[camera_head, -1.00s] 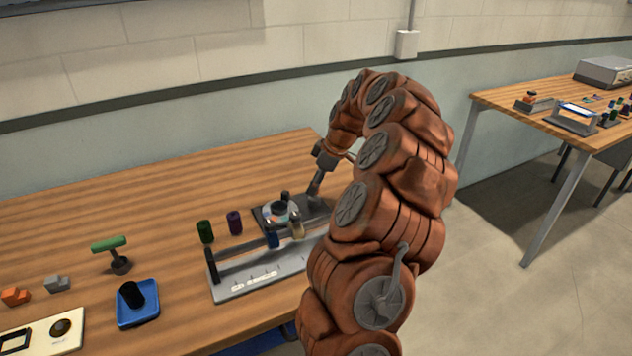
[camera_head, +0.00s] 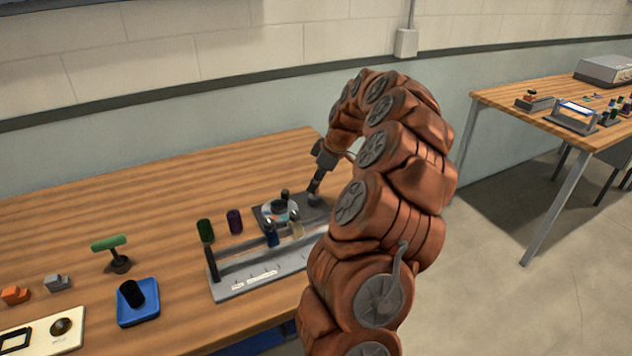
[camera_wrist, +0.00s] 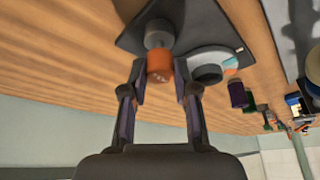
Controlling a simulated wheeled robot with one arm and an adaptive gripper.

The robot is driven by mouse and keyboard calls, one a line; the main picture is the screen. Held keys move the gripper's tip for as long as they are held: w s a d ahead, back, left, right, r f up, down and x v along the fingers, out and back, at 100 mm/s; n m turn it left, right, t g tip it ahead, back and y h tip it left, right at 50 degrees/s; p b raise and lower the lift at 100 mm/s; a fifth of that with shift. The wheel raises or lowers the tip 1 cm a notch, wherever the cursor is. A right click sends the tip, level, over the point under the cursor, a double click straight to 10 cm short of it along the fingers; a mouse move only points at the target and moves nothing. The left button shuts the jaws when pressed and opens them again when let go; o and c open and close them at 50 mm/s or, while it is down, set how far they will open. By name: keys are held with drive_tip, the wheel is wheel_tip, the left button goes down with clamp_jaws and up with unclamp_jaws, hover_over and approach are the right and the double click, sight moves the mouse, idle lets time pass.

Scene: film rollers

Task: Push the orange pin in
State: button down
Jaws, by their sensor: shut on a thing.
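The orange pin (camera_wrist: 159,66) shows in the wrist view as a short orange cylinder. It is in line with a round grey knob-like part (camera_wrist: 158,34) on a dark plate (camera_wrist: 196,20). My gripper (camera_wrist: 163,80) is shut on the orange pin, with one finger on each side of it. In the head view my gripper (camera_head: 315,190) points down at the right end of the dark plate (camera_head: 298,204). The orange pin cannot be made out there, and how deep it sits is hidden.
A round white-and-dark part (camera_head: 279,209) stands on the same plate, close to my gripper. A grey rack (camera_head: 262,278) with blue and beige rollers is in front. Green (camera_head: 205,231) and purple (camera_head: 235,221) rollers stand left. The table's back left is clear.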

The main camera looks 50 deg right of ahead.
drive_tip(key=shift+f+b, duration=0.95)
drive_tip(key=shift+b, duration=0.1)
drive_tip(key=shift+r, duration=0.1)
drive_tip(key=c, duration=0.9)
unclamp_jaws()
drive_tip(key=v, duration=1.2)
drive_tip(key=shift+a, duration=0.1)
